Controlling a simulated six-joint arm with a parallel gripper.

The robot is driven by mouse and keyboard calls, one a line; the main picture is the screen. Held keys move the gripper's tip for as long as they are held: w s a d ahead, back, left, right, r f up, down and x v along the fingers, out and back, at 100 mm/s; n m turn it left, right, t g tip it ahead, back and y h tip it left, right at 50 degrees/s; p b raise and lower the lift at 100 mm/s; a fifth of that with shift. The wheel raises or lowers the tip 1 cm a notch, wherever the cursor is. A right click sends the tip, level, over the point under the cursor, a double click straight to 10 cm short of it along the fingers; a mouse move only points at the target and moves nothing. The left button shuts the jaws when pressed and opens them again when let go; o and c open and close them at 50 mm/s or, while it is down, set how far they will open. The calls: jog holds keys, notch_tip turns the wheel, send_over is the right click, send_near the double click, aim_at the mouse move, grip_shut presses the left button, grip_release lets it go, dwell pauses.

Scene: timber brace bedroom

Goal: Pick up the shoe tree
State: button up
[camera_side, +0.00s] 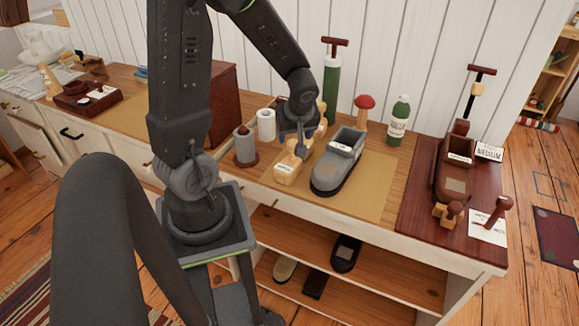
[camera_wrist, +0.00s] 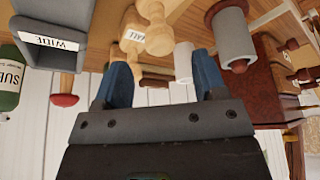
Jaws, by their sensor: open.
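The shoe tree (camera_side: 287,170) is pale wood with a small white label and lies on the tan mat (camera_side: 375,192) beside a grey shoe. In the wrist view a pale wooden shoe tree with a round knob (camera_wrist: 158,38) shows beyond the fingertips, partly cut off by the top edge. My gripper (camera_side: 301,146) is close above the shoe tree's far end in the side view. In the wrist view my gripper (camera_wrist: 160,78) has its two blue fingers apart, with some pale wood visible between them. Whether a finger touches the wood I cannot tell.
The grey shoe (camera_side: 340,160), labelled WIDE in the wrist view (camera_wrist: 52,35), stands right of the shoe tree. A grey spool (camera_side: 245,146) and white roll (camera_side: 266,125) stand left. Behind are a green pump (camera_side: 331,85), red-topped mushroom (camera_side: 363,108) and green bottle (camera_side: 398,120).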

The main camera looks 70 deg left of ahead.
aim_at(293, 141)
jog(key=shift+x, duration=3.15)
jog(key=shift+d, duration=0.1)
jog(key=shift+c, duration=0.2)
grip_shut()
